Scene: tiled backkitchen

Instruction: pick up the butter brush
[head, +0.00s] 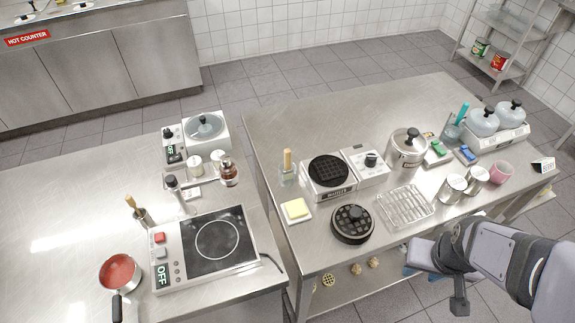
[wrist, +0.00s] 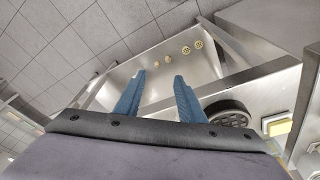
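A brush with a pale wooden handle (head: 287,158) stands upright in a clear glass (head: 288,177) on the right steel table, left of the waffle iron and behind a yellow butter block (head: 296,208). A second wooden-handled tool (head: 131,203) leans in a small metal cup (head: 142,217) on the left table; its head is hidden. My gripper (wrist: 158,82) is open and empty, its blue fingers apart. In the head view its blue fingertips (head: 407,271) show at the right table's front edge, well right of and nearer than the glass. The wrist view shows no brush.
Between gripper and glass stand the black round waffle plate (head: 353,224), a wire rack (head: 405,206) and the waffle iron (head: 329,175). Metal cups (head: 453,187) and a pot (head: 407,148) stand farther right. Several waffles (wrist: 186,50) lie on the lower shelf. The back left of the right table is clear.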

